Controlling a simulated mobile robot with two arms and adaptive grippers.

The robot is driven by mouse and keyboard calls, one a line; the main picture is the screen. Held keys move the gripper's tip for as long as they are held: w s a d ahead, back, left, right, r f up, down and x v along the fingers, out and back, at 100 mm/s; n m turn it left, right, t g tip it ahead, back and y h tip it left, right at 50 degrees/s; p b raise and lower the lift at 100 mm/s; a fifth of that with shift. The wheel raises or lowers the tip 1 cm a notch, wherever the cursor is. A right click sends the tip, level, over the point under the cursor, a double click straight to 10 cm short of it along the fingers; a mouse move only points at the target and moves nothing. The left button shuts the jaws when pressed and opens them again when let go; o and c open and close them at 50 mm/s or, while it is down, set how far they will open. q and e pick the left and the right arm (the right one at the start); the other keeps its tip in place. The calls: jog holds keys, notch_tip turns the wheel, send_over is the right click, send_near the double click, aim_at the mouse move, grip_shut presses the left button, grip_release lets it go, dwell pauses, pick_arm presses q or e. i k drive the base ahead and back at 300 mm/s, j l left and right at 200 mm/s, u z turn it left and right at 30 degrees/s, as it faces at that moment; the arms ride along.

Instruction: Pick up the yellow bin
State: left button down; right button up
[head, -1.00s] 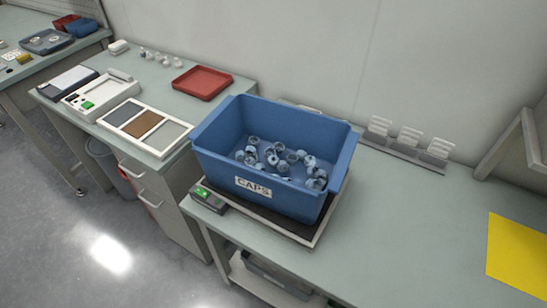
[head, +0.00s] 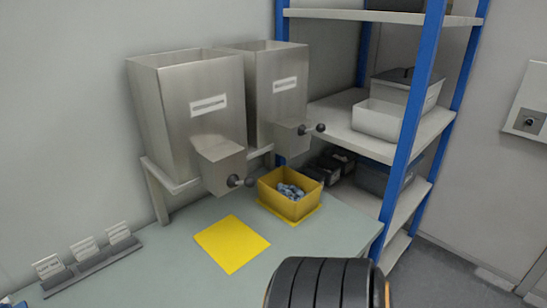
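The yellow bin (head: 283,204) is open-topped and holds several blue-grey caps. It stands upright toward the right end of the pale green table (head: 190,270), below and in front of the spout of the right metal hopper (head: 283,95). Some yellow shows on the table under its edges. Neither of my grippers is in view. A black ribbed part of mine shows at the bottom edge, in front of the table and apart from the bin.
A yellow sheet (head: 231,244) lies flat left of the bin. The left hopper (head: 200,105) and its lever overhang the table. A blue-posted shelf (head: 410,120) with containers stands close on the right. Card holders (head: 88,263) sit at the left.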

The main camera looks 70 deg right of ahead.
aim_at(291, 193)
jog(key=z, duration=2.4)
